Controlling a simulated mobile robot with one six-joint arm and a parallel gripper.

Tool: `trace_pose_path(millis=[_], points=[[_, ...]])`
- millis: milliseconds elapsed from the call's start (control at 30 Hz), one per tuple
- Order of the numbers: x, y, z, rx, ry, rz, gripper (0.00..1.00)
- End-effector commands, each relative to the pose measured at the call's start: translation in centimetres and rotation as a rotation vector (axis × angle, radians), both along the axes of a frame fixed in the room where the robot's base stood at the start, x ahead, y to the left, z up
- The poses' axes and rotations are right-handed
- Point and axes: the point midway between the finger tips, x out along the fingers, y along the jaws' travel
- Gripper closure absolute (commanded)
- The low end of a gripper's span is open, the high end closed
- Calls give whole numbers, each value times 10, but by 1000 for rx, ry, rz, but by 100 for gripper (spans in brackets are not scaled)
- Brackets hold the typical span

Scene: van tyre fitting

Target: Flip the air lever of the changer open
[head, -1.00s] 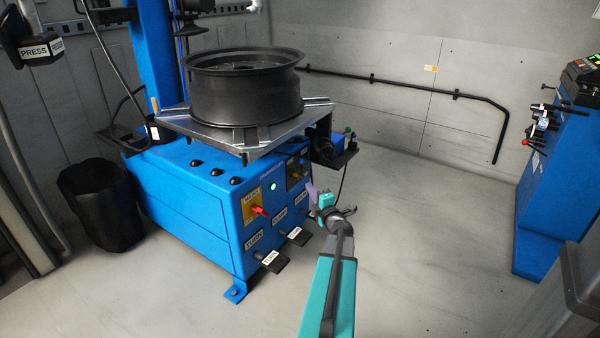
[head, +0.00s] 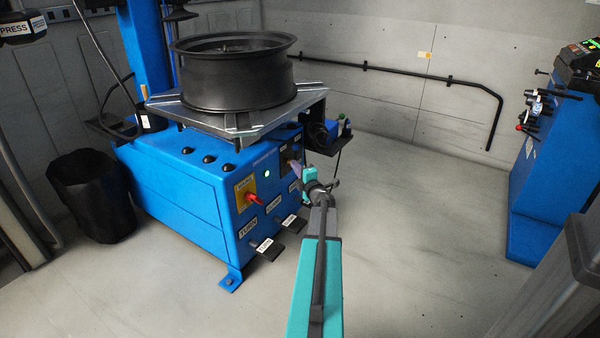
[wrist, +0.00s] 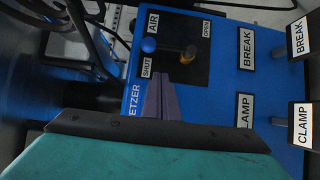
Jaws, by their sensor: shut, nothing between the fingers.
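The blue tyre changer (head: 185,205) carries a black air panel (wrist: 178,72) on its front face. In the wrist view the air lever (wrist: 148,45) shows a blue ball knob on the SHUT label's side, with a brass pivot (wrist: 190,52) to its right. The OPEN label (wrist: 207,29) is at the panel's right edge. My gripper (wrist: 159,76) is shut and empty, its purple fingertips in front of the panel, just below the knob in the picture. I cannot tell whether they touch anything. In the head view my gripper (head: 294,164) partly hides the panel.
A bare black rim (head: 235,80) lies on the turntable (head: 225,118) above. A red-handled switch (head: 254,199) and pedals (head: 268,249) are on the changer's front. A black bin (head: 93,195) stands left, a blue machine (head: 548,165) right. The floor between is clear.

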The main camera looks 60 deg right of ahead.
Motion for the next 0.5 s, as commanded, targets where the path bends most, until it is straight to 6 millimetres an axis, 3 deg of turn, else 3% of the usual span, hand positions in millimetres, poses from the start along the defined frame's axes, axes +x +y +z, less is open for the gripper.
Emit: trace_pose_path(millis=[233,500], points=[[24,-17,-2,1,-1,1,100],[29,-41,-2,-1,-1,0,100]])
